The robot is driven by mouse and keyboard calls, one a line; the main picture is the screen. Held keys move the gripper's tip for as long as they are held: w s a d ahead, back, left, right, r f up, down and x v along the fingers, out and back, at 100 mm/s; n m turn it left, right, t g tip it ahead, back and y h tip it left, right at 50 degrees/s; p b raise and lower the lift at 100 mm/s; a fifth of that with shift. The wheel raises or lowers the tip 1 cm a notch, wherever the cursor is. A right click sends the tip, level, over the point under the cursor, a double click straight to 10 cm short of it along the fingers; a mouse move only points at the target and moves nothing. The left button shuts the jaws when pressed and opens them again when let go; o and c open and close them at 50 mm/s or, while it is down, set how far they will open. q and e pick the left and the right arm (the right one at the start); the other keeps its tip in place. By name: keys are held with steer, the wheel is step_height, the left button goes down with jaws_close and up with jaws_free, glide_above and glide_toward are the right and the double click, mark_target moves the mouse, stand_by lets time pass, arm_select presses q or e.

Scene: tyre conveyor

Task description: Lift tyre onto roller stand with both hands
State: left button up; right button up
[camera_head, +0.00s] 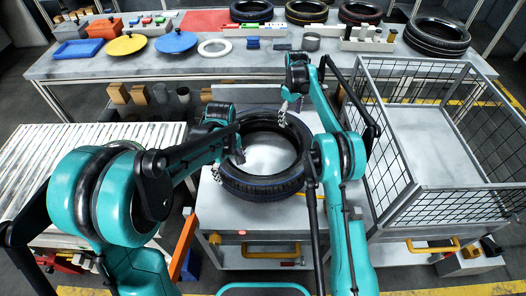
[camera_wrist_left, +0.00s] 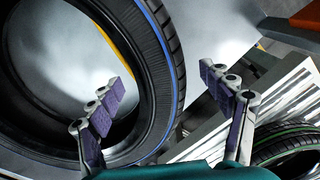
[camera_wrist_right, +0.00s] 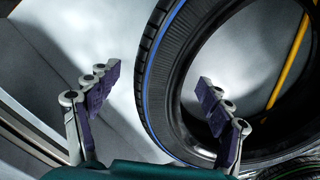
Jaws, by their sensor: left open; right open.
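A black tyre (camera_head: 262,188) with a blue stripe lies flat on a grey-topped cart (camera_head: 215,215). My left gripper (camera_head: 227,165) is open at the tyre's left side. In the left wrist view (camera_wrist_left: 163,85) its fingers straddle the tyre wall (camera_wrist_left: 168,75), one on the hole side and one outside. My right gripper (camera_head: 291,108) is open at the tyre's far right side. In the right wrist view (camera_wrist_right: 158,80) its fingers likewise straddle the wall (camera_wrist_right: 152,75). I cannot tell whether any finger touches rubber. A roller stand (camera_head: 35,160) with silver rollers stands at the left, partly hidden by my left arm.
A wire-mesh cage (camera_head: 385,130) stands close on the right. A long workbench (camera_head: 130,68) at the back holds several tyres, a yellow disc (camera_head: 126,44), a blue disc (camera_head: 176,41) and bins. A green-striped tyre (camera_wrist_left: 285,150) lies by the rollers in the left wrist view.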

mark_target(289, 129)
arm_select(q)
steer(key=shift+f, duration=3.9)
arm_select(e)
steer(key=shift+f, duration=3.95)
arm_select(q)
jaws_close()
arm_select(e)
jaws_close()
steer(key=shift+r, duration=0.15)
